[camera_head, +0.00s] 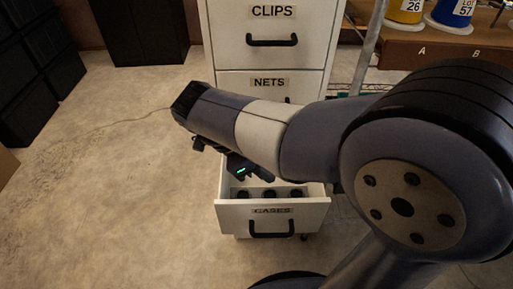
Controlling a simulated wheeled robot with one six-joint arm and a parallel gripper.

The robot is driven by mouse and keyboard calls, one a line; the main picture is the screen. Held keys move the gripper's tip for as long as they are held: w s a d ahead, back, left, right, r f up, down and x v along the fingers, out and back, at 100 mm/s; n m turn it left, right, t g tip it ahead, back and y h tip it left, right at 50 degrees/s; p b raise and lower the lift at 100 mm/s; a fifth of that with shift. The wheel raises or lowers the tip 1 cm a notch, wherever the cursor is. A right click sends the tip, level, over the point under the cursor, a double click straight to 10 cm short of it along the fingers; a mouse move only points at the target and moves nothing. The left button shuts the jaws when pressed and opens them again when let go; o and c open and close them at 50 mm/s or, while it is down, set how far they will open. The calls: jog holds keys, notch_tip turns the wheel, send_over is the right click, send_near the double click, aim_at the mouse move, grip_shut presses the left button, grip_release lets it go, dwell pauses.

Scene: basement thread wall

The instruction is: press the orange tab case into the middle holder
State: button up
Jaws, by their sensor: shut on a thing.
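My gripper (262,174) is only partly in view below the end of my arm, over the open drawer labelled CASES (313,213). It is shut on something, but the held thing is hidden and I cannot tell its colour. No orange tab shows anywhere. Dark round things stand in a row inside the drawer, left (241,193), middle (269,193) and right (296,193). They are small, and I cannot tell whether they are cases or holders. The middle holder cannot be made out for certain.
The white cabinet has shut drawers labelled CLIPS (272,30) and NETS (235,82) above. A wooden shelf (440,48) at the upper right bears a yellow spool (404,12) and a blue spool (452,14). Dark boxes stand at the left.

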aim_at(266, 191)
jog(key=shift+s+d+f, duration=0.1)
jog(key=shift+s+f, duration=0.1)
jog(key=shift+f, duration=0.3)
notch_tip(266, 191, down, 6)
jog(key=b, duration=0.5)
jog(key=shift+s+d+f, duration=0.1)
jog(key=shift+s+f, duration=0.05)
jog(key=shift+f, duration=0.3)
jog(key=shift+f+b, duration=0.2)
jog(key=shift+b, duration=0.25)
jog(key=o, duration=1)
jog(key=p+v, duration=0.1)
jog(key=v, duration=0.3)
jog(key=p+v, duration=0.1)
jog(key=v, duration=0.3)
jog(key=d+p+v, duration=0.1)
jog(key=p+v, duration=0.1)
jog(key=v, duration=0.2)
jog(key=shift+a+r, duration=0.25)
jog(key=shift+r, duration=0.3)
